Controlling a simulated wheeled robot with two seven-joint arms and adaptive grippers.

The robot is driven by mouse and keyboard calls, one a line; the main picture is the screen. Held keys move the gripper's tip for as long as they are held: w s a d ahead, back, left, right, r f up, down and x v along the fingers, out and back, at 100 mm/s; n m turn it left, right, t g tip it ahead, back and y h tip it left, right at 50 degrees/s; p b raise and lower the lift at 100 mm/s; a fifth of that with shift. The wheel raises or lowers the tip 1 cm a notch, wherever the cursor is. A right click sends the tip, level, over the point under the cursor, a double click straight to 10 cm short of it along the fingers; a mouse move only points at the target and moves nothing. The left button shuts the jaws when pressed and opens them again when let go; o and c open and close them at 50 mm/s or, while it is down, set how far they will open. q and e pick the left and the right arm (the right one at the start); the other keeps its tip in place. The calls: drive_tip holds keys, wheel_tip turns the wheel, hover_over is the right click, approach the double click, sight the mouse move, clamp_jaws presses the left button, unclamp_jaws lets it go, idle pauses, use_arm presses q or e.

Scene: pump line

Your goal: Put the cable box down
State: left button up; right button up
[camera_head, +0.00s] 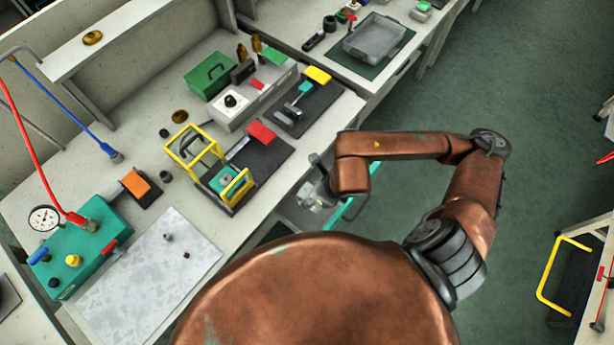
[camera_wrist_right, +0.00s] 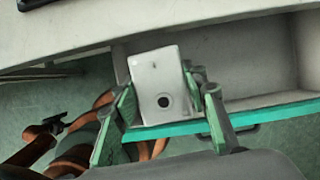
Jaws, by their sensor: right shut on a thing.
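The cable box (camera_wrist_right: 160,85) is a pale grey block with a round dark hole and a small mark on its face. In the right wrist view it sits between the green-sided fingers of my right gripper (camera_wrist_right: 165,115), which is shut on it. In the head view my right gripper (camera_head: 318,188) is beside the bench's front edge, and the box is hard to make out there. Behind the box in the wrist view is an open drawer (camera_wrist_right: 250,60) with a teal front edge. I cannot tell the height of the box over the drawer. My left gripper is not seen.
The bench (camera_head: 225,250) carries a yellow-framed fixture (camera_head: 195,150), a white box with a black knob (camera_head: 232,102), a green case (camera_head: 208,75) and a green pump unit with a gauge (camera_head: 85,245). A grey tray (camera_head: 378,40) stands on the farther bench. The floor (camera_head: 530,110) at right is largely clear.

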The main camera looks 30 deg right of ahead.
drive_tip(key=shift+f, duration=0.1)
drive_tip(key=shift+w+d+f+m+b, duration=0.2)
drive_tip(key=shift+w+d+f+b, duration=0.15)
drive_tip(key=shift+d+b, duration=0.15)
drive_tip(key=shift+w+d+f+m+b, duration=0.2)
drive_tip(key=shift+d+f+b, duration=0.2)
drive_tip(key=shift+b, duration=0.1)
drive_tip(key=w+d+f, duration=0.2)
drive_tip(key=w+d+f+b, duration=0.1)
drive_tip(key=w+d+f, duration=0.1)
drive_tip(key=d, duration=0.1)
drive_tip(key=w+d+f, duration=0.2)
drive_tip(key=d+f, duration=0.1)
drive_tip(key=shift+w+d, duration=0.15)
drive_tip(key=shift+w, duration=0.05)
drive_tip(key=shift+w+d+f+b, duration=0.35)
drive_tip(key=shift+f, duration=0.2)
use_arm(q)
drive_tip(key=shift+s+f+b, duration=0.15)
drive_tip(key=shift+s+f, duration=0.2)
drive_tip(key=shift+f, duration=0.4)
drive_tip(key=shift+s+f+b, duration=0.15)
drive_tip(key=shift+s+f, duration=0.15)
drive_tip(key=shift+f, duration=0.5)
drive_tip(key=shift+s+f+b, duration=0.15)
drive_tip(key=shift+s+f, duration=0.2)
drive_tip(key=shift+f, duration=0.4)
use_arm(e)
drive_tip(key=shift+d+f, duration=0.1)
drive_tip(key=shift+f, duration=1.55)
